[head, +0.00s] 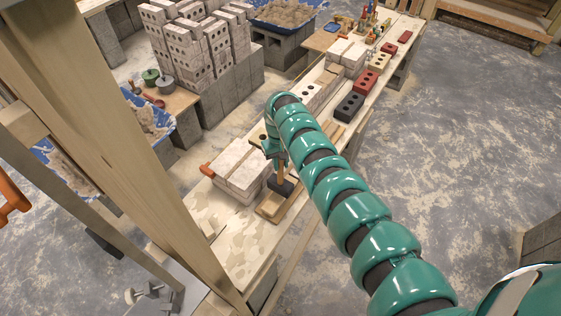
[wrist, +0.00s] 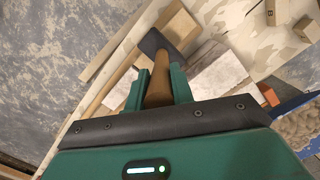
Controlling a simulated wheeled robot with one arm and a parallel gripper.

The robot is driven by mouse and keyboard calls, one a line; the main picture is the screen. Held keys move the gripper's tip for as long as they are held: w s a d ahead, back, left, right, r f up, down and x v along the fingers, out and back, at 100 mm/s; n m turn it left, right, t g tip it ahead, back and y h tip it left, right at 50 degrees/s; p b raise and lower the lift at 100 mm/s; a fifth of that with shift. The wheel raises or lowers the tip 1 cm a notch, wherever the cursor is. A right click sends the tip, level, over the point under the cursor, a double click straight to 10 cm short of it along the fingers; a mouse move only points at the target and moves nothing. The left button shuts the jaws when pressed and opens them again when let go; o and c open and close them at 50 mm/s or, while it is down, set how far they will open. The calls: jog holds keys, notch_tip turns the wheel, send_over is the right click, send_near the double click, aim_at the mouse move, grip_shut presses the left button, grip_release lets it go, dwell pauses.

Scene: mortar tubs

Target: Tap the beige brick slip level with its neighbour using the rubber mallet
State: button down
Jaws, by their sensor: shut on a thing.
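My gripper (wrist: 159,88) is shut on the wooden handle of the rubber mallet (wrist: 154,42). The mallet's dark head points away from my gripper in the wrist view. In the head view my gripper (head: 276,152) is over the bench, with the mallet head (head: 283,187) hanging below it. A flat tan piece (wrist: 178,24), which looks like the beige brick slip, lies just beyond the mallet head in the wrist view. It also shows in the head view (head: 268,208), beside the head. I cannot tell whether the head touches it. Its neighbour cannot be made out clearly.
Pale blocks (head: 240,167) stand left of the mallet on the bench. A black brick (head: 350,105) and red bricks (head: 366,80) lie farther along it. Stacked bricks (head: 190,45) and mortar tubs (head: 285,14) stand behind.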

aim_at(281, 168)
notch_tip(281, 168, down, 4)
jog(key=b, duration=0.4)
jog(key=shift+f, duration=0.25)
jog(key=shift+r+p, duration=0.4)
jog(key=shift+r, duration=0.25)
notch_tip(281, 168, up, 4)
jog(key=p, duration=0.3)
